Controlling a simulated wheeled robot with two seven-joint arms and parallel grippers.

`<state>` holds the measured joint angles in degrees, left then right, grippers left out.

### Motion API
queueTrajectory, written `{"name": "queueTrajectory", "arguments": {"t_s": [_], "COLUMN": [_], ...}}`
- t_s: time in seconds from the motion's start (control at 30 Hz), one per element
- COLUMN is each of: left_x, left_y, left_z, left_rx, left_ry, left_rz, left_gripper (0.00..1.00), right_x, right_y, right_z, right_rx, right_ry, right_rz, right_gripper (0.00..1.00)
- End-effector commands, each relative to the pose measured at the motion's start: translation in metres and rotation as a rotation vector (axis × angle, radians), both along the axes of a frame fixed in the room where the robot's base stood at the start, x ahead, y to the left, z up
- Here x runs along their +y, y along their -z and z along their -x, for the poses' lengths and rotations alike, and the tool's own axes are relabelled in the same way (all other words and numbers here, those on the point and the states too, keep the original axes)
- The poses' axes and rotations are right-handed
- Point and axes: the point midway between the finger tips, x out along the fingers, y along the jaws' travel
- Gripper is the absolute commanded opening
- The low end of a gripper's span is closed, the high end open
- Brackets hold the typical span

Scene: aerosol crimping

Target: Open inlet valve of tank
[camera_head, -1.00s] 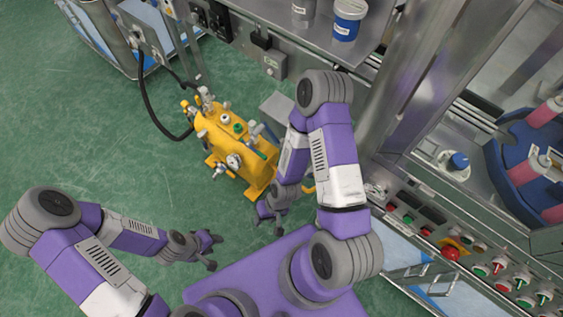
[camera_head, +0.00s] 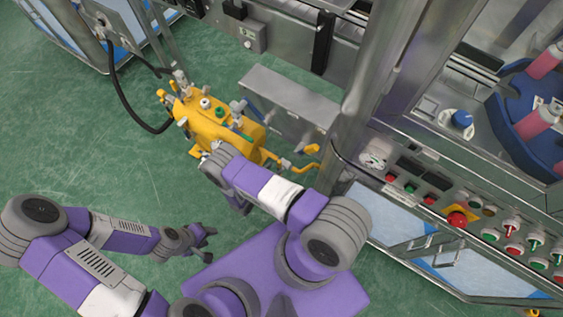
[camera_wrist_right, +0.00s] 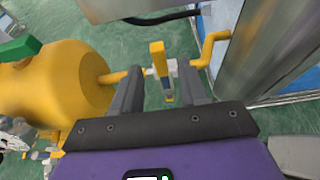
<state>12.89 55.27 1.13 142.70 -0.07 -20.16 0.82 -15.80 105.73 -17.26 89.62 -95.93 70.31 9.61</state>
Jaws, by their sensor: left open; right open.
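The yellow tank (camera_head: 213,125) stands on the floor; it also shows in the right wrist view (camera_wrist_right: 62,82). A valve with an upright yellow lever (camera_wrist_right: 157,58) sits on the pipe at the tank's end. My right gripper (camera_wrist_right: 161,72) is open, with one finger on each side of the lever in the picture; contact cannot be told. In the head view my right arm hides most of this gripper and the tank's near end. My left gripper (camera_head: 209,245) is open and empty, low on the left, apart from the tank.
A yellow pipe (camera_wrist_right: 207,47) runs from the valve toward the metal machine column (camera_wrist_right: 258,48). A black hose (camera_head: 121,100) loops beside the tank. The control panel (camera_head: 430,190) stands on the right. Green floor (camera_head: 60,150) is clear on the left.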

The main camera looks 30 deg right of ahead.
Motion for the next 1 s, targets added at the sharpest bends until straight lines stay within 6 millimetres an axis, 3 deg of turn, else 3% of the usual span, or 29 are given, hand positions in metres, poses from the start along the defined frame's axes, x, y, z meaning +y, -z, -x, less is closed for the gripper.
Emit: {"name": "queueTrajectory", "arguments": {"t_s": [0.43, 0.83, 1.0], "left_x": [0.000, 0.000, 0.000], "left_y": [0.020, 0.022, 0.022], "left_z": [0.000, 0.000, 0.000], "left_rx": [0.000, 0.000, 0.000], "left_ry": [0.000, 0.000, 0.000], "left_rz": [0.000, 0.000, 0.000], "left_gripper": [0.43, 0.43, 0.43], "right_x": [-0.054, -0.062, -0.062], "right_y": [0.025, 0.027, 0.027], "right_z": [-0.022, -0.026, -0.026], "right_rx": [-0.001, -0.001, -0.001], "right_ry": [-0.001, -0.002, -0.002], "right_rz": [0.003, 0.003, 0.002], "right_gripper": [0.44, 0.44, 0.19]}}
